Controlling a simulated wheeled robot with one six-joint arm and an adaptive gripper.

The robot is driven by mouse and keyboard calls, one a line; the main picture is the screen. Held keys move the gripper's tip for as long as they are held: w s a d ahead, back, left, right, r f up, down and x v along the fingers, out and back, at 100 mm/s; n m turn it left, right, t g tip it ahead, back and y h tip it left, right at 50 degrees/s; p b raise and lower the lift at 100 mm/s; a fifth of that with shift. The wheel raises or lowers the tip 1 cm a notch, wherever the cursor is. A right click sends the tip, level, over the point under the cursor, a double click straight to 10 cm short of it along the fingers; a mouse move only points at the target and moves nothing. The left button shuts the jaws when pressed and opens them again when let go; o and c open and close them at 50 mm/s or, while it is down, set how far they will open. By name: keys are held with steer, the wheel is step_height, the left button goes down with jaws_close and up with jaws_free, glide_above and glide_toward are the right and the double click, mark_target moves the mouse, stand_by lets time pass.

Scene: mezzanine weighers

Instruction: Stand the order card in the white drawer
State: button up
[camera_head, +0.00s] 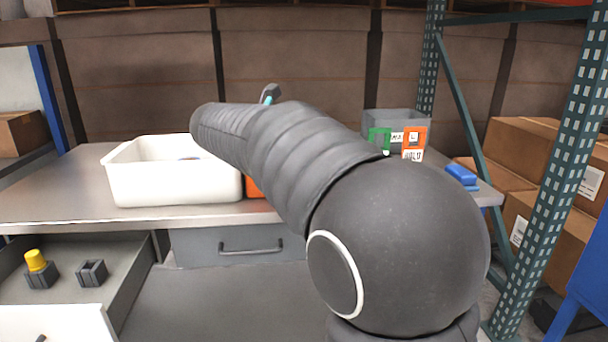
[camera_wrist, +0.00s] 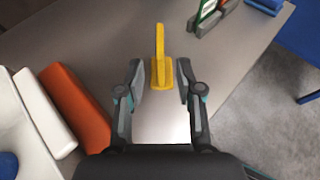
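In the wrist view my gripper (camera_wrist: 160,80) is open above the table, its fingers on either side of a yellow piece (camera_wrist: 161,74) with a thin upright part and a wider foot. Narrow gaps seem to show beside it. I cannot tell whether this is the order card. A pale patch between the fingers could be a sheet or table shine. In the head view my arm hides the yellow piece and most of my gripper. The white-fronted drawer (camera_head: 48,322) is open at the lower left. It holds a dark slotted block (camera_head: 91,273) and another block with a yellow knob (camera_head: 36,260).
A green rack post (camera_head: 545,170) rises at right.

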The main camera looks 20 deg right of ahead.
steer(key=s+a+f+m+y, duration=0.2)
steer(key=s+f+m, duration=0.3)
steer(key=s, duration=0.3)
steer(key=s+a+f+m+g+y, duration=0.1)
steer(key=s+f+m+y, duration=0.3)
steer(key=s, duration=0.5)
steer(key=s+a+f+m+y, duration=0.2)
steer(key=s+a+f+m, duration=0.1)
steer(key=s+f+m, duration=0.2)
steer(key=s+m, duration=0.2)
steer(key=s, duration=0.1)
steer(key=shift+s+f+m+y, duration=0.35)
steer(key=shift+f+m+y, duration=0.05)
steer(key=shift+o, duration=0.5)
steer(key=s+a+f+m+y, duration=0.3)
steer(key=s+a+f+m, duration=0.1)
steer(key=s+m, duration=0.3)
steer(key=shift+a+f, duration=0.3)
steer(key=shift+f, duration=0.6)
